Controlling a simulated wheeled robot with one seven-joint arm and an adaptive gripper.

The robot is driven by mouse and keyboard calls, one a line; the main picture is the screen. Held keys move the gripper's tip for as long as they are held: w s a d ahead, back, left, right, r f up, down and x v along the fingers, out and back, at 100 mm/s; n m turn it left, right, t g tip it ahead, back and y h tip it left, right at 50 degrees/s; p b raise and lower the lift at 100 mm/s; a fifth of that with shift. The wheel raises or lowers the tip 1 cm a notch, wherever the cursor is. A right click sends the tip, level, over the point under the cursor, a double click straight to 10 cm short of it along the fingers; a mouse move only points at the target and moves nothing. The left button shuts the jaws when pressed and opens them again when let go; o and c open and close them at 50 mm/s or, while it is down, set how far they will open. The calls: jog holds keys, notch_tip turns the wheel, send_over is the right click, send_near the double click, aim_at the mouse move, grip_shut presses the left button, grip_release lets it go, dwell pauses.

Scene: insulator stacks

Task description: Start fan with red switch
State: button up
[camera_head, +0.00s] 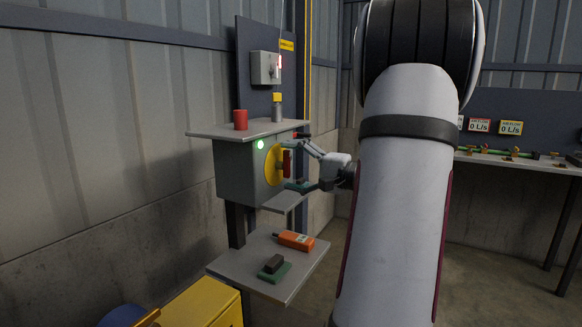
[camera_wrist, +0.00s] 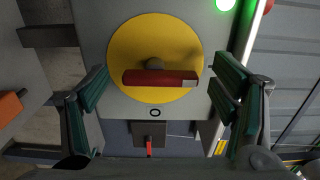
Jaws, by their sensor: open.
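The red switch is a red bar handle (camera_head: 287,163) on a round yellow plate (camera_head: 271,167), on the side of a grey box (camera_head: 232,170). In the wrist view the red handle (camera_wrist: 150,78) lies crosswise over the yellow plate (camera_wrist: 145,45), with a pale patch at its right end. A black "O" mark (camera_wrist: 155,113) sits below the plate. My gripper (camera_head: 297,165) is open in front of the handle. In the wrist view my gripper (camera_wrist: 163,88) has one finger beyond each end of the handle, with gaps visible. No fan is clearly identifiable.
A green lamp (camera_head: 260,144) glows on the box. A red cylinder (camera_head: 240,120) and a yellow-topped one (camera_head: 277,107) stand on top. A bench (camera_head: 520,164) stands at right.

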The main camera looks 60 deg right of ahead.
jog(key=s, duration=1.1)
jog(key=shift+s+d, duration=0.3)
jog(key=shift+d, duration=0.15)
jog(key=w+a+f+n+g+y, duration=0.1)
jog(key=w+a+n+g+y, duration=0.15)
jog(key=a, duration=0.75)
jog(key=w+a+f+n+g+y, duration=0.1)
jog(key=w+a+n+g+y, duration=0.2)
jog(key=a, duration=0.7)
jog(key=w+a+f+n+g+y, duration=0.1)
jog(key=w+a+n+g+y, duration=0.3)
jog(key=a, duration=0.6)
jog(key=s+a+f+n+g+h, duration=0.1)
jog(key=s+a+f+g+h, duration=0.25)
jog(key=s+a+g, duration=0.5)
jog(key=s+a+f+n+t+h, duration=0.15)
jog(key=s+f+n+h, duration=0.25)
jog(key=s+n+h, duration=0.4)
notch_tip(320, 180, up, 17)
jog(key=m+t+p, duration=0.1)
jog(key=t+p, duration=0.1)
jog(key=p, duration=1.3)
jog(key=shift+s+a+f+t+p, duration=0.15)
jog(key=shift+s+a+t+p, duration=0.2)
jog(key=shift+s+a, duration=0.1)
jog(key=shift+m, duration=0.25)
